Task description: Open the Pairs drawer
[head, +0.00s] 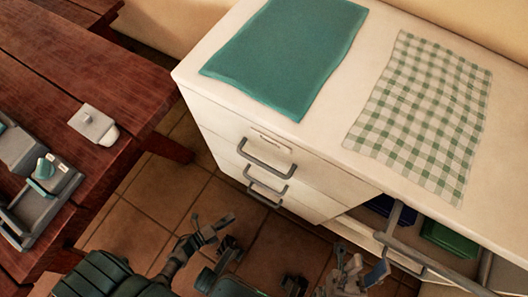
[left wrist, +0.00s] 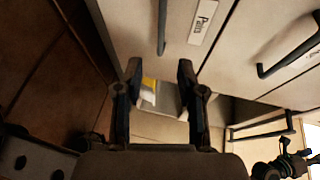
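The Pairs drawer shows in the left wrist view as a pale front with a white "Pairs" label (left wrist: 203,22) beside a dark bar handle (left wrist: 162,27). In the head view the left stack of drawers has grey bar handles, the top one (head: 268,160) under a small label I cannot read. My left gripper (head: 215,230) is low in front of this stack, apart from the handles. My right gripper (head: 355,268) is near the open drawer at right, fingers apart.
The open drawer (head: 410,256) at right juts out and holds blue and green (head: 450,238) items. A teal mat (head: 290,52) and a checked cloth (head: 425,110) lie on the white countertop. A wooden table (head: 85,65) stands at left. Tiled floor is free between.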

